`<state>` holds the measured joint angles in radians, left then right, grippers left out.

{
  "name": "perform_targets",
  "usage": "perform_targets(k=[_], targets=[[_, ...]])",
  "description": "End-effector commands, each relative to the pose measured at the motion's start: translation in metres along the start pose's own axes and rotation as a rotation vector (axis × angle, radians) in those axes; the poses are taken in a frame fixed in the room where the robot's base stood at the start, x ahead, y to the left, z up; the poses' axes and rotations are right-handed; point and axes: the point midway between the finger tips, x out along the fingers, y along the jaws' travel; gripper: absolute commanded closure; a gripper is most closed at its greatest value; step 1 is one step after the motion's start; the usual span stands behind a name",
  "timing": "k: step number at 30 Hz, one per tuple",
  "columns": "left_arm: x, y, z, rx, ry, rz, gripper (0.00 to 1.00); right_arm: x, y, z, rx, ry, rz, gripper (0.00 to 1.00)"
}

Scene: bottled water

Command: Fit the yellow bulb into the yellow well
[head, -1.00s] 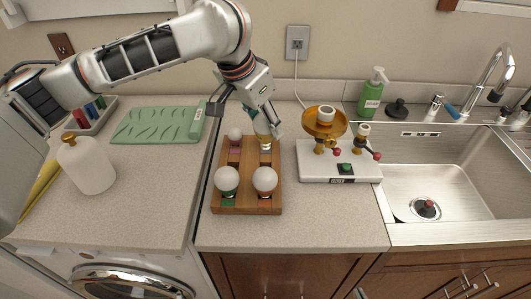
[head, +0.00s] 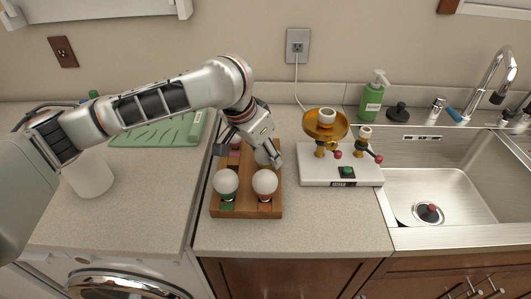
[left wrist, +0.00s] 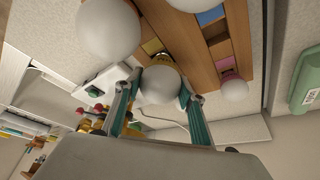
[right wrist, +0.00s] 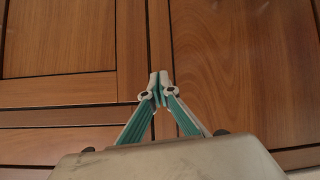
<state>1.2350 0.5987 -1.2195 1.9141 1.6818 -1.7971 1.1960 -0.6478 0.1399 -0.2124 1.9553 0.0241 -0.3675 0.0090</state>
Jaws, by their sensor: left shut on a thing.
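My left gripper (head: 264,157) is shut on a white round bulb, low over the back right of the wooden rack (head: 246,205). In the left wrist view, the held bulb (left wrist: 160,86) sits between the fingers with a yellow band at its base. A yellow patch (left wrist: 152,46) on the rack, by the yellow well, shows right beside that base. The fingers and bulb hide the well's opening, so I cannot tell whether the base is inside. My right gripper (right wrist: 158,92) is shut and empty in front of wooden cabinet doors.
Two bulbs stand at the rack's front, over green (head: 226,182) and red (head: 264,183) marks. A smaller bulb (left wrist: 234,88) stands by the pink mark. An empty slot has a blue mark (left wrist: 210,14). A white-based tester (head: 318,178) stands right of the rack, before the sink (head: 440,185).

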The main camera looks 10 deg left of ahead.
Motion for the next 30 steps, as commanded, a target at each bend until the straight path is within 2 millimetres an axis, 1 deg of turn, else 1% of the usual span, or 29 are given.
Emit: perform_targets(k=[1,7,8,9,10,19,26,30], targets=[[-0.001,0.000,-0.001,0.000,-0.001,0.000,0.83,-0.002,0.001,-0.004,-0.001,0.000,0.001,1.00],[0.000,0.000,0.000,-0.002,0.000,0.000,0.83,-0.007,0.007,-0.009,-0.002,-0.003,0.009,1.00],[0.001,0.000,0.000,-0.001,0.000,0.000,0.56,-0.007,0.008,-0.007,-0.002,-0.006,0.011,1.00],[0.001,0.000,0.000,-0.001,0.001,0.000,0.45,-0.006,0.009,-0.005,-0.001,-0.007,0.013,1.00],[0.002,0.000,0.000,-0.001,0.000,0.000,0.44,-0.006,0.009,-0.004,-0.001,-0.008,0.014,1.00],[0.002,0.000,0.000,-0.001,0.000,-0.001,0.44,-0.005,0.008,-0.002,0.001,-0.013,0.014,1.00],[0.003,0.000,0.001,0.001,0.001,-0.001,0.44,0.002,-0.001,0.006,0.005,-0.006,0.002,1.00],[-0.031,-0.001,-0.002,0.002,0.004,-0.004,0.44,-0.005,-0.004,-0.008,0.005,0.002,-0.006,1.00]])
